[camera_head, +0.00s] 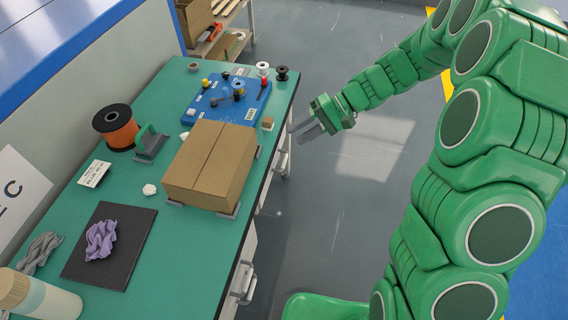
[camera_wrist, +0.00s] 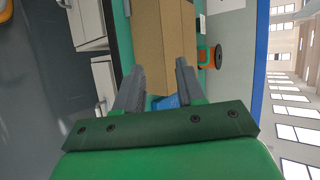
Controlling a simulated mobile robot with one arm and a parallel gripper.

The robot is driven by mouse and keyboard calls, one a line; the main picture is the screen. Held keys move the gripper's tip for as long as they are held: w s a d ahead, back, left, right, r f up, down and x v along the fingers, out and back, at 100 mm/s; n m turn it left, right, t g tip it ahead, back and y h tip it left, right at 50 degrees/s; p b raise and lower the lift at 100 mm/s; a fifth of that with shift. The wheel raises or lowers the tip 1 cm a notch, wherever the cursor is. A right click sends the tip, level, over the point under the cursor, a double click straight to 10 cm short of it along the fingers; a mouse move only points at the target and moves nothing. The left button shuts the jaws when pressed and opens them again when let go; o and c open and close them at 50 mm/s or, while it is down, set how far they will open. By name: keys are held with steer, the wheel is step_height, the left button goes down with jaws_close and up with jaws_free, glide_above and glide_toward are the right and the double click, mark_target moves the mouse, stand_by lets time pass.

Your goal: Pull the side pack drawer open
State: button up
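White drawer fronts sit under the right edge of the green workbench. One front with a grey handle (camera_head: 243,284) is near the bottom of the head view; another with a handle (camera_head: 281,160) is farther back. Two fronts (camera_wrist: 88,24) and (camera_wrist: 104,78) show at left in the wrist view. I cannot tell which is the side pack drawer; none looks clearly pulled out. My gripper (camera_head: 305,129) is beside the bench's far right edge, near the far drawers. Its two grey fingers are apart and empty, as the wrist view (camera_wrist: 158,85) shows.
On the green workbench (camera_head: 190,275) are a cardboard box (camera_head: 210,165), blue board (camera_head: 225,98) with small spools, orange spool (camera_head: 118,128), black mat (camera_head: 125,265) and a bottle (camera_head: 40,297). Open grey floor (camera_head: 330,230) lies right of the bench.

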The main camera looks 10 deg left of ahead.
steer(key=w+a+f+m+t+y, duration=0.1)
steer(key=w+a+f+t+y, duration=0.2)
steer(key=w+f, duration=1)
steer(key=m+t+y, duration=0.2)
steer(key=t, duration=0.1)
glide_toward(284, 162)
steer(key=shift+f+x, duration=0.2)
steer(key=shift+x, duration=2.35)
steer(key=shift+f+x, duration=0.2)
steer(key=shift+x, duration=2.35)
steer(key=shift+w+d, duration=0.1)
jaws_close()
